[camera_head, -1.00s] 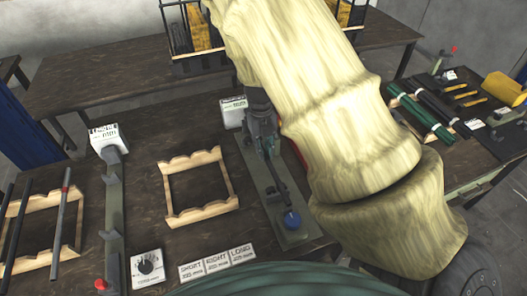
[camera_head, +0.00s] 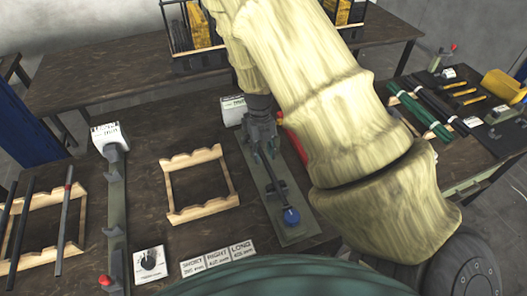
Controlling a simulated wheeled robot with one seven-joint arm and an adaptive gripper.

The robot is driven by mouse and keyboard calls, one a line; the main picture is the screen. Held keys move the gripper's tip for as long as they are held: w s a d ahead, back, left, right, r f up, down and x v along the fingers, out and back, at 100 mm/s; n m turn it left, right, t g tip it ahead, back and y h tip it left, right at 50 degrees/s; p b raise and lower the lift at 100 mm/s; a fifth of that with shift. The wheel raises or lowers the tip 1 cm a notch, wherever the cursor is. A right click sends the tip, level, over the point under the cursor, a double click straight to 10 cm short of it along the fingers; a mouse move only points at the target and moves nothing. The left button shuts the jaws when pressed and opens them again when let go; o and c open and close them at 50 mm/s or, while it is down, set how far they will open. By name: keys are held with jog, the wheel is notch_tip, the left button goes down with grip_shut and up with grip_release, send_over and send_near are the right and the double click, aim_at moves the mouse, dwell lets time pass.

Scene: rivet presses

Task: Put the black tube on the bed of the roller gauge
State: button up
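Several dark tubes (camera_head: 20,222) lie at the left across a wooden rack; one beside them is grey with a red band near its top. Other black tubes (camera_head: 440,105) lie at the right beside green ones. Two long grey-green devices stand on the table: one at left (camera_head: 116,205) with upright supports and a white display, one at centre (camera_head: 292,236) with a blue-knobbed lever. I cannot tell for certain which is the roller gauge. No tube shows on either. My gripper (camera_head: 264,152) points down over the centre device's far part. No tube shows in it; its finger gap is unclear.
An empty wooden rack (camera_head: 167,192) stands between the two devices. Wire bins (camera_head: 190,62) stand on the back table. My pale arm hides the right middle of the table.

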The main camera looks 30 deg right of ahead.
aim_at(261, 151)
jog(key=shift+r, duration=0.15)
notch_tip(261, 151, up, 12)
jog(key=w+b, duration=0.1)
jog(key=b, duration=0.1)
jog(key=shift+w+d+f, duration=0.2)
jog(key=shift+w, duration=0.15)
